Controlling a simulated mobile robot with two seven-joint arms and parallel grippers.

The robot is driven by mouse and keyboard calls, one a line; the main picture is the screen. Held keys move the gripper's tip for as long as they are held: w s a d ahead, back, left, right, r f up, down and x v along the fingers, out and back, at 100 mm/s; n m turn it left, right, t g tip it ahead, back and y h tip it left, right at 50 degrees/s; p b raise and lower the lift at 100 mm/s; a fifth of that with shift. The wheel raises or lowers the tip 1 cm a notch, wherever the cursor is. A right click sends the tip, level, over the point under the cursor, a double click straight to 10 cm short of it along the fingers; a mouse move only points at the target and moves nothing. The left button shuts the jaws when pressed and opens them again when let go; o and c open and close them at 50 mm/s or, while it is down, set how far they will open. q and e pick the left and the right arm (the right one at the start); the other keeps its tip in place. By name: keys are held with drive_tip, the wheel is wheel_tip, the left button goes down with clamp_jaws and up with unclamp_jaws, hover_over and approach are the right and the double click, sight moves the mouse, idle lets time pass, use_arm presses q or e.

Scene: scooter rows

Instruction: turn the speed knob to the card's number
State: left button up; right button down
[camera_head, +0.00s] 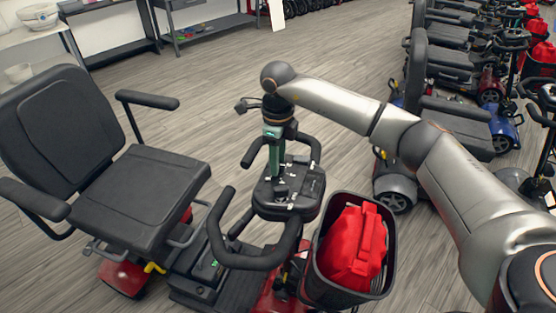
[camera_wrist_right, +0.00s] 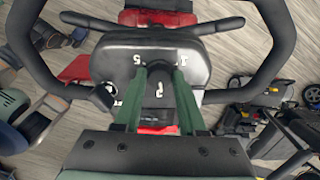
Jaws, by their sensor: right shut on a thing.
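A scooter's dark control console (camera_head: 307,200) sits below my right gripper (camera_head: 277,160), and it also shows in the right wrist view (camera_wrist_right: 110,66). My right gripper points down with its green fingers (camera_wrist_right: 157,80) shut on the dark speed knob (camera_wrist_right: 158,108) in the middle of the console. White markings show around the fingers. One at the upper left looks like a 5; the others are hard to read. The knob is largely hidden by the fingers and its pointer cannot be made out. I cannot make out a number card. My left gripper is not in view.
Black handlebars (camera_head: 245,260) curve around the console. A black basket (camera_head: 342,291) with a red bag (camera_head: 352,245) stands close at its right. The scooter's black seat (camera_head: 140,195) is at the left. More scooters line the right side. The floor behind is clear.

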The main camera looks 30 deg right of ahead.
drive_tip(key=n+b, duration=0.1)
drive_tip(key=n, duration=0.4)
drive_tip(key=shift+s+n+b, duration=0.1)
drive_tip(key=shift+n+b, duration=0.4)
drive_tip(key=shift+n, duration=1.9)
drive_tip(key=shift+c, duration=2.4)
unclamp_jaws()
wheel_tip(320, 180, up, 13)
drive_tip(key=shift+f, duration=0.2)
